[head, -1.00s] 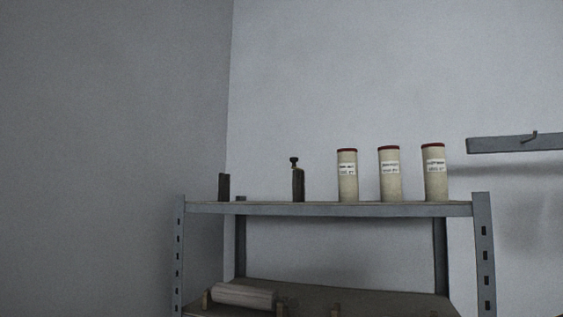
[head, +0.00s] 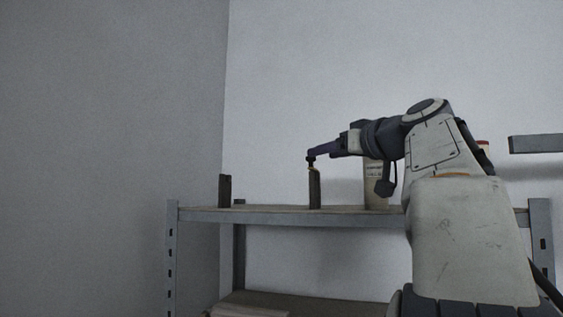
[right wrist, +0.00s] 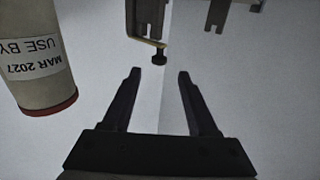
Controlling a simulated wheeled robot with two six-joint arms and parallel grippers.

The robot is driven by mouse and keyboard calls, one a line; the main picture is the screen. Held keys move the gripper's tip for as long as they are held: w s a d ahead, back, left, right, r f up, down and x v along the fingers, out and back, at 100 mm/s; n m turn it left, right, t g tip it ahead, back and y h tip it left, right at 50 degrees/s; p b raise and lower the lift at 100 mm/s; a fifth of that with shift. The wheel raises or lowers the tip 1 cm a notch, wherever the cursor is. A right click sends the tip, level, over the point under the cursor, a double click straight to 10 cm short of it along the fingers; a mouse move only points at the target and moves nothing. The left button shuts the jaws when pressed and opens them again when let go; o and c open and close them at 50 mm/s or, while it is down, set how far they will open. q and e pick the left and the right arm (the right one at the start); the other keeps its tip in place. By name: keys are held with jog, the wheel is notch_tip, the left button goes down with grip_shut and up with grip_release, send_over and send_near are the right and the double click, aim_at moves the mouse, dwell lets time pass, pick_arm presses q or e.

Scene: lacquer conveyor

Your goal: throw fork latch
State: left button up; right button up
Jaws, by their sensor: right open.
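A dark upright post (head: 315,190) stands on the top shelf. It carries a thin brass-coloured arm with a dark knob (right wrist: 159,57) at its end, seen in the right wrist view. A second, shorter dark post (head: 224,190) stands apart to its left; in the right wrist view a dark piece with a notched end (right wrist: 216,12) shows at the top edge. My right gripper (right wrist: 158,76) is open and empty. The knob is just beyond its fingertips, roughly centred between them. In the head view the gripper (head: 314,152) is at the post's top. My left gripper is out of view.
A cream canister (head: 376,185) stands right of the post, partly behind my right arm; a red-capped one (right wrist: 40,60) fills the wrist view's left. The grey metal shelf (head: 270,218) has free room between the posts. A wall rail (head: 537,144) is at right.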

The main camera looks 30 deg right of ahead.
jog(key=w+d+p, duration=0.1)
jog(key=w+p, duration=0.4)
jog(key=w, duration=0.5)
grip_shut()
jog(key=shift+s, duration=0.1)
dwell(1.1)
